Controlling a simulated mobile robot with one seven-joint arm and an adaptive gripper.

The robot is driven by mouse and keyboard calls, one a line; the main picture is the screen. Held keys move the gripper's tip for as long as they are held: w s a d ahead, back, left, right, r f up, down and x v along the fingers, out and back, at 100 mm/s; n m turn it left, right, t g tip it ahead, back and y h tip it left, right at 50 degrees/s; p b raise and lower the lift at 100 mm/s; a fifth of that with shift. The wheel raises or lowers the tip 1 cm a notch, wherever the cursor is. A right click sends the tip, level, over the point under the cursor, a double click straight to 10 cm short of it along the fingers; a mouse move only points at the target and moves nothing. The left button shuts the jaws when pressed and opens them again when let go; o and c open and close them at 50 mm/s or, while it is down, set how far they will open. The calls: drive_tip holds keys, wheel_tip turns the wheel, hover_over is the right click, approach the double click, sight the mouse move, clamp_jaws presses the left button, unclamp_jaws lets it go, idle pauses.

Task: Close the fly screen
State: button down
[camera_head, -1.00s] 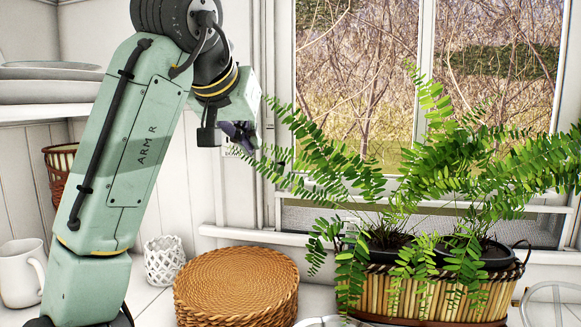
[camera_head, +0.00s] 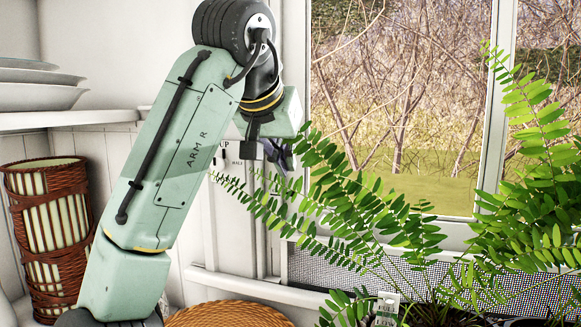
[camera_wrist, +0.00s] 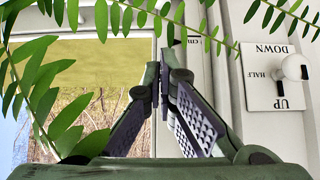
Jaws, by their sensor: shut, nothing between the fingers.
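The fly screen shows as a strip of grey mesh (camera_head: 335,272) along the bottom of the window, behind the plant. A white wall plate (camera_wrist: 275,92) marked DOWN, HALF and UP, with a round white knob (camera_wrist: 294,67), is at the right of the wrist view, its lettering upside down. In the head view part of this plate (camera_head: 222,160) shows beside my arm. My gripper (camera_head: 282,160) is near the plate and the window's left frame. In the wrist view its fingers (camera_wrist: 162,75) meet, empty and apart from the knob.
A fern (camera_head: 380,220) spreads across the window; its fronds (camera_wrist: 65,110) hang close around my gripper. A round woven mat stack (camera_head: 230,316) sits below. A tall wicker basket (camera_head: 55,225) and a plate shelf (camera_head: 70,118) are at the left.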

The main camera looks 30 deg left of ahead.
drive_tip(key=p+x, duration=0.1)
drive_tip(key=x, duration=0.6)
drive_tip(key=shift+w+f, duration=0.15)
wheel_tip(320, 180, down, 3)
drive_tip(key=shift+w+r+p, duration=0.15)
drive_tip(key=shift+p, duration=0.15)
drive_tip(key=shift+f, duration=0.85)
